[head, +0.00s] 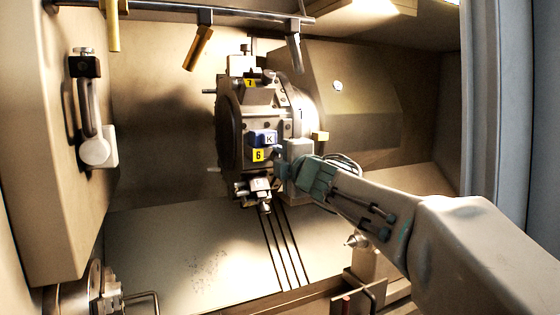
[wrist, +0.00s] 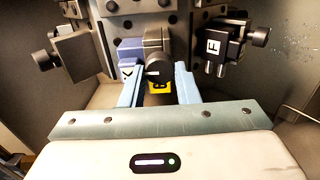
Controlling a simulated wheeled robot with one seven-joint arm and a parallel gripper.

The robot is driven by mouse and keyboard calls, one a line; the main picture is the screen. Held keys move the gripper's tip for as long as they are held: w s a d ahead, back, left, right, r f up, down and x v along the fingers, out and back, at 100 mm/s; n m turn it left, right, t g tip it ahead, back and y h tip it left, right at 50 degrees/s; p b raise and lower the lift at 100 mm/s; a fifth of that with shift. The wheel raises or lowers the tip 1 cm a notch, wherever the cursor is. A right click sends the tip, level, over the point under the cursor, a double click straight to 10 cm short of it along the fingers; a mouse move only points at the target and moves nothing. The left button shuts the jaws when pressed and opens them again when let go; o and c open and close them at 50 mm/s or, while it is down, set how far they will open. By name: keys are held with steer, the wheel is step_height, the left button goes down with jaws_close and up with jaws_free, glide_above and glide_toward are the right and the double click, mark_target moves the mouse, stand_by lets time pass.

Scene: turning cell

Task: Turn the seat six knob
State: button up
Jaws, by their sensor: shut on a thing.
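The round turret (head: 232,140) stands in the middle of the head view. Its seat six has a yellow label (head: 258,155) reading 6 and a blue block (head: 262,138) marked K. The label shows partly in the wrist view (wrist: 160,88). The seat six knob (wrist: 153,62) is a dark grey cylinder beside the blue block, with a pale mark on its face. My gripper (wrist: 158,72) has its two pale blue fingers on either side of the knob, shut on it. In the head view my gripper (head: 284,168) reaches the turret from the right and hides the knob.
Another holder marked F (wrist: 212,48) sits right of my gripper in the wrist view. A seat labelled 7 (head: 250,83) is above seat six. Tools hang from a rail (head: 200,14) at the top. The sloping floor (head: 190,240) at left is mostly clear.

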steer(key=o, duration=1)
steer(key=shift+a, duration=0.1)
steer(key=shift+c, duration=0.2)
steer(key=v, duration=1.4)
steer(key=shift+p, duration=0.4)
steer(key=shift+w, duration=0.1)
